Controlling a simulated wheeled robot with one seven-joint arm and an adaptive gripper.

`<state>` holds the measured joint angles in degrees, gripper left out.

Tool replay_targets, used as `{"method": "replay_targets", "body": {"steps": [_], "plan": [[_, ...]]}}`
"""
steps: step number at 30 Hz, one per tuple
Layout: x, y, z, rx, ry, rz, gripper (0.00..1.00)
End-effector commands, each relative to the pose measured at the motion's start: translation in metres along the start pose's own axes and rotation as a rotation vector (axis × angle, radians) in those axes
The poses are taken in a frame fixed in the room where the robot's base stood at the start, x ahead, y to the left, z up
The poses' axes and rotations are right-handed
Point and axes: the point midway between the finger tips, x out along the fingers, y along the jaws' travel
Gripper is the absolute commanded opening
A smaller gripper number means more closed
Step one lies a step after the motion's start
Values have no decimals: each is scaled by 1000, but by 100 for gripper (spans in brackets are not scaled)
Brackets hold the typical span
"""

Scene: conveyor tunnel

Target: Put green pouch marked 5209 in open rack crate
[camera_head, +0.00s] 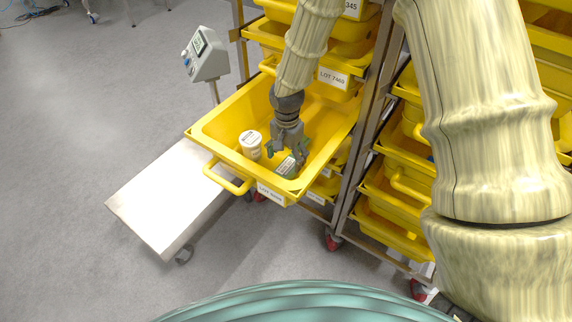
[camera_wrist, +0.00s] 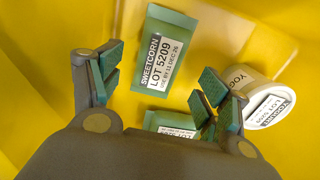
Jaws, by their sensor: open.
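The green pouch marked SWEETCORN LOT 5209 (camera_wrist: 172,48) lies in an open yellow rack crate (camera_wrist: 55,45), label up. A green pouch (camera_head: 290,168) shows under my gripper in the head view, its label too small to read. A second green pouch (camera_wrist: 168,122) is partly hidden behind my gripper in the wrist view. My gripper (camera_head: 286,154) is inside the pulled-out crate (camera_head: 217,121). In the wrist view my gripper (camera_wrist: 157,84) is open, its fingers apart with nothing clasped between them; the 5209 pouch lies beyond the fingertips.
A white tub (camera_head: 250,144) stands in the crate beside my gripper. The crate's walls surround my gripper. A metal shelf (camera_head: 160,195) and a display unit (camera_head: 206,52) stand at left. More yellow crates (camera_head: 400,190) fill the racks at right. Open floor lies left.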

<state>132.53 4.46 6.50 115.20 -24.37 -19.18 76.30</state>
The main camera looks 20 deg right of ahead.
Motion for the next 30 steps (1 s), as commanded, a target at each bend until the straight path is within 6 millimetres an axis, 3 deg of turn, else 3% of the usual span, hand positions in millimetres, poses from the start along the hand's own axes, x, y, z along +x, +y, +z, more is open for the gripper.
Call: {"method": "replay_targets", "body": {"steps": [6, 13, 30], "plan": [[-34, 0, 0, 0, 1, -1, 76], [-57, 0, 0, 0, 0, 1, 76], [-64, 0, 0, 0, 0, 1, 76]]}}
